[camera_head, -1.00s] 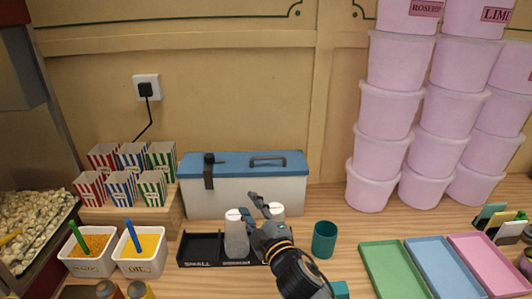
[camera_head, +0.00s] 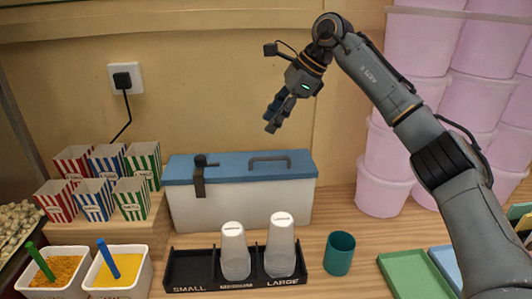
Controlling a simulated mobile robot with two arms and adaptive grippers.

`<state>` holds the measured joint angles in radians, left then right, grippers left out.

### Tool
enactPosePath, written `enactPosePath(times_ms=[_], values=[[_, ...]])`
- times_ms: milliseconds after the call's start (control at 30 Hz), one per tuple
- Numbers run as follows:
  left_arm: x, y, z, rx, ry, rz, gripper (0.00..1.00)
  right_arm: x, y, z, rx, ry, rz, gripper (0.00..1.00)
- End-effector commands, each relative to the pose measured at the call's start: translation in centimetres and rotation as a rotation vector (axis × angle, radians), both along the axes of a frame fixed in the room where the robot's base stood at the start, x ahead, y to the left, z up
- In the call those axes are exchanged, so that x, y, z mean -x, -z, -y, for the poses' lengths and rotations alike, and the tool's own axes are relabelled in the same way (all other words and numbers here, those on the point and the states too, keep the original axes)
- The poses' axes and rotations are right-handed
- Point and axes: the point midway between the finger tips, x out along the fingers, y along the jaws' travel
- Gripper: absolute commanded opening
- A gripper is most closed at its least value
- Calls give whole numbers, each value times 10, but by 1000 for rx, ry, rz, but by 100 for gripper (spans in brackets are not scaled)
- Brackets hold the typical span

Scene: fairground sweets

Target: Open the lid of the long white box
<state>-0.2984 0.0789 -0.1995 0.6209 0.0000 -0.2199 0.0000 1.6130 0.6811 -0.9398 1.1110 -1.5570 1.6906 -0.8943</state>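The long white box (camera_head: 245,206) stands against the back wall, its blue lid (camera_head: 230,170) lying shut on top. A dark handle (camera_head: 270,161) is on the lid. A black latch (camera_head: 199,181) hangs over the front edge near the left end. My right gripper (camera_head: 271,118) is in the air above the lid, apart from it, fingers pointing down and left. Nothing shows between its fingers; they overlap from this side, so their gap is unclear. My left gripper is not in view.
A black cup holder (camera_head: 190,267) with two clear cups stands in front of the box. Striped cartons (camera_head: 95,200) on a wooden step are at its left. A teal cup (camera_head: 339,253) and pink tubs (camera_head: 385,180) are at its right.

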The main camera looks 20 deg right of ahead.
Motion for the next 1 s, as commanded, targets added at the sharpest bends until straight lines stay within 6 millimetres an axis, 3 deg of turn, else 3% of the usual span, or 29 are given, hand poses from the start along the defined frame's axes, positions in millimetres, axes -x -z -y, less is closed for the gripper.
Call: enactPosePath(times_ms=[33,100,233,367,800,1000], values=[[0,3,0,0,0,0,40,5,-7,19,46,19,-8,36],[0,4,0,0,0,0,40,11,-13,36,93,32,-28,36],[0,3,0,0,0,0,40,15,-13,46,123,39,-43,36],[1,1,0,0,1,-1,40,11,1,41,124,38,-47,36],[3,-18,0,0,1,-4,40,-13,80,11,120,37,-47,36],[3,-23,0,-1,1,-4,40,-21,102,4,120,38,-44,36]])
